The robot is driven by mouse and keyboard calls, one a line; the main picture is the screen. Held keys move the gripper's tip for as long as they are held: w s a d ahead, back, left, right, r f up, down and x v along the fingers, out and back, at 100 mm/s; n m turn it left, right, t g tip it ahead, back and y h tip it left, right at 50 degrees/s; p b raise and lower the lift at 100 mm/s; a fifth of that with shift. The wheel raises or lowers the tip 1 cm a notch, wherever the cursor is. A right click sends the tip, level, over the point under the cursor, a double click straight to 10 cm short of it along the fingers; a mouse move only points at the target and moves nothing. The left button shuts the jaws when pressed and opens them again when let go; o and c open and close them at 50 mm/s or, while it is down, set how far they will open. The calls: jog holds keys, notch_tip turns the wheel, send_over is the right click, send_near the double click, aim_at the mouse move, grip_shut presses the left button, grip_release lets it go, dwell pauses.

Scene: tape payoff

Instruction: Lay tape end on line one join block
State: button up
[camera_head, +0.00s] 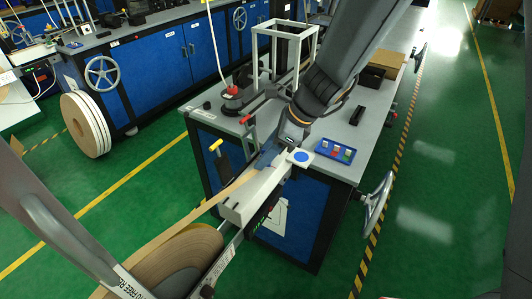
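The brown paper tape (213,199) runs as a narrow strip from a large roll (188,255) at the bottom left up to my gripper (264,160). My gripper reaches down from the upper right, its dark bluish fingers close together at the tape end, above the far left edge of the white block. The fingers look shut on the tape end, though their tips are small and partly hidden. The long white block (257,194), likely the join block, sits at the near corner of the grey-topped bench. I cannot tell whether the tape touches it.
A white plate with a blue disc (301,156) and a blue tray of small coloured pieces (334,151) lie right of my gripper. A white frame (284,50) and a red-topped device (232,92) stand behind. A handwheel (376,205) juts out at right. Green floor is clear further right.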

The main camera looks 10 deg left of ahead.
jog(key=shift+w+r, duration=0.1)
jog(key=shift+d+r, duration=0.1)
jog(key=shift+r, duration=0.15)
jog(key=v, duration=0.7)
jog(key=shift+d, duration=0.1)
